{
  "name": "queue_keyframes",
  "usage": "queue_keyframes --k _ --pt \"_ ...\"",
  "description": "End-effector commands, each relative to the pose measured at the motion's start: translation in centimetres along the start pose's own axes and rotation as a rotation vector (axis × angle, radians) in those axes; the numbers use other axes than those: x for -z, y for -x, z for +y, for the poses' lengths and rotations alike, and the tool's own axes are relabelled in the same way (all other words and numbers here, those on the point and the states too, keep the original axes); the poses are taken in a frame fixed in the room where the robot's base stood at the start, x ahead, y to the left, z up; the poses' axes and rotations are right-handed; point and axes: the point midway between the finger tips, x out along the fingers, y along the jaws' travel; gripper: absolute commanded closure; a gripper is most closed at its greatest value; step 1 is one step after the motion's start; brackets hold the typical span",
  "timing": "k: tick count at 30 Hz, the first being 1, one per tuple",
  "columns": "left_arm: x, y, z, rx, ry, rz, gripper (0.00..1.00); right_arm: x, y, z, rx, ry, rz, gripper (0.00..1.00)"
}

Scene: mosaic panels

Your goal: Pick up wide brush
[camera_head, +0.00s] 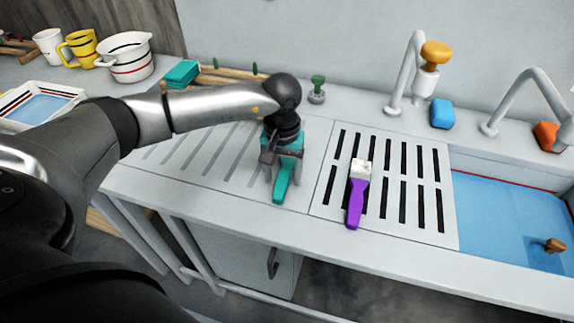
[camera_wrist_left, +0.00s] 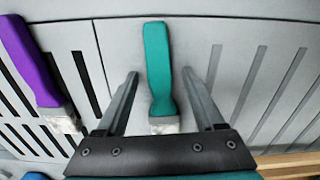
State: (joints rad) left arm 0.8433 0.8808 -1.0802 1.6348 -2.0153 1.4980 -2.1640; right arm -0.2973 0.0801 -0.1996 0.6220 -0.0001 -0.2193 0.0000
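A teal brush (camera_head: 281,186) lies on the ribbed drainboard, its handle toward the counter's front edge. Its head is partly hidden by my left gripper (camera_head: 280,168) in the head view. In the left wrist view the teal brush (camera_wrist_left: 158,60) lies between the two fingers of my left gripper (camera_wrist_left: 160,76), with a gap on each side. The gripper is open and over the brush. A purple brush (camera_head: 356,199) with a pale bristle head lies on the slotted panel to the right; it also shows in the left wrist view (camera_wrist_left: 28,65). My right gripper is not in view.
Blue sink basins (camera_head: 500,213) with taps are on the right. A blue sponge (camera_head: 442,114) and a green stopper (camera_head: 317,90) stand along the wall. Cups, a pot (camera_head: 127,57) and a tray (camera_head: 20,93) are at the left. The drainboard around the teal brush is clear.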

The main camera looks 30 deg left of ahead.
Motion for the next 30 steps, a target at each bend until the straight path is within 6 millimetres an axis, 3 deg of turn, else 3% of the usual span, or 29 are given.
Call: queue_keyframes --k 2,18,30 --pt "0.01 0.04 0.02 0.0 0.0 0.0 0.38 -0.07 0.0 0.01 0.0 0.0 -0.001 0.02" --pt "0.03 0.08 0.01 -0.001 0.0 0.001 0.99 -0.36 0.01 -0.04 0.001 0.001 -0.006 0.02" --pt "0.05 0.11 0.02 -0.001 0.0 0.001 1.0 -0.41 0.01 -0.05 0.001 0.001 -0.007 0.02"
